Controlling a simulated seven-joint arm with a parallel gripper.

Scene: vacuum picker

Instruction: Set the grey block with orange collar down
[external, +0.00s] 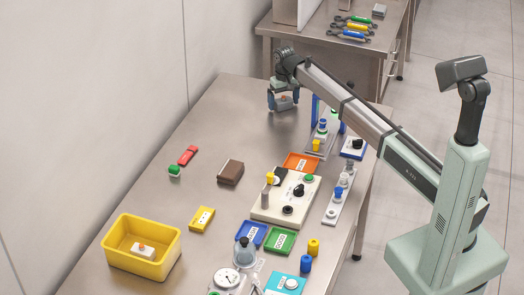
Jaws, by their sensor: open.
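My gripper (284,103) is at the far end of the steel table, low over its surface, with its fingers apart. A small grey-brown shape (285,102) shows between the fingers. It may be the grey block with the orange collar, but it is too small and partly hidden to tell. I cannot tell whether it touches the table. A pale block with an orange part on top (143,248) lies inside the yellow bin (120,262) at the near left, far from my gripper.
A cream panel (264,212) with knobs stands mid-table, with an orange tray (301,163), blue tray (251,235) and green tray (280,241) around it. A blue-posted stand (317,110) is just right of my gripper. A brown box (230,172) lies left. The far-left tabletop is clear.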

